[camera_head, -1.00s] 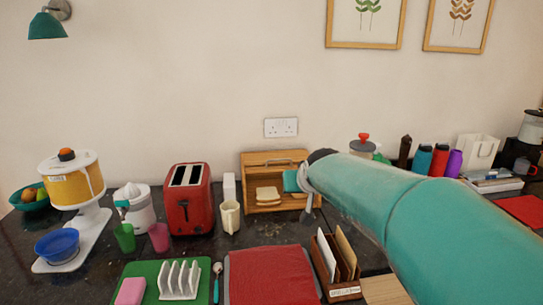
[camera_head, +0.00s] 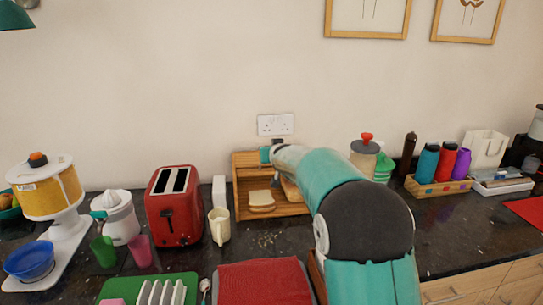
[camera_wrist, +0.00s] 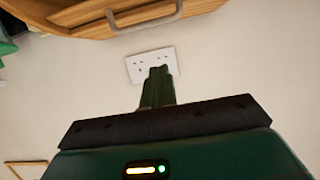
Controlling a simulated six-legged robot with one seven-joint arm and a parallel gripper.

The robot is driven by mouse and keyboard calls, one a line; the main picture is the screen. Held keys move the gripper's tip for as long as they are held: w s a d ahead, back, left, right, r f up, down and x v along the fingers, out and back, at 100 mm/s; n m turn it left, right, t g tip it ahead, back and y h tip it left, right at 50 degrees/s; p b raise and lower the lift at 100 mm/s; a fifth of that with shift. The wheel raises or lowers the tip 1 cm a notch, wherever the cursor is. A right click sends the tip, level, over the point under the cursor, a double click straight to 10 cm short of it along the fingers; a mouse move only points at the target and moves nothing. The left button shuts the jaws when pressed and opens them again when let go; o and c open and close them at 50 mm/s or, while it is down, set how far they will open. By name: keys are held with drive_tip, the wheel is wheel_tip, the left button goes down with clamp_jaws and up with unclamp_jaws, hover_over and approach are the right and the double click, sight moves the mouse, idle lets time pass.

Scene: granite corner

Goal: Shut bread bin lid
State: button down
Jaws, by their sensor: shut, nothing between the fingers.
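The wooden bread bin (camera_head: 242,207) stands on the dark counter against the back wall, its front open. A slice of bread (camera_head: 261,200) lies inside, and another loaf piece is partly hidden by my arm. In the wrist view the bin's wooden lid (camera_wrist: 72,20) shows at the top edge, with a pale bar handle (camera_wrist: 150,17). My gripper (camera_head: 270,153) is at the bin's upper edge, in front of the wall. In the wrist view its fingers (camera_wrist: 158,78) are together and empty, apart from the handle in the picture. My arm hides the bin's right side.
A red toaster (camera_head: 173,212) and a cream mug (camera_head: 219,228) stand left of the bin. A jar with a red knob (camera_head: 365,155) stands to the right. A wall socket (camera_head: 275,124) is just above the bin.

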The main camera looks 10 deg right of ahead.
hover_over(272, 172)
drive_tip(key=w, duration=0.4)
wheel_tip(272, 172, down, 4)
drive_tip(key=shift+s+r, duration=0.15)
drive_tip(key=shift+r, duration=0.1)
drive_tip(key=shift+s+f, duration=0.15)
drive_tip(key=shift+s, duration=0.55)
drive_tip(key=shift+s+f, duration=0.45)
drive_tip(key=shift+f, duration=0.05)
drive_tip(key=shift+s+f, duration=0.15)
drive_tip(key=shift+s, duration=0.4)
drive_tip(key=shift+f, duration=0.15)
drive_tip(key=shift+s, duration=0.1)
drive_tip(key=shift+s, duration=0.1)
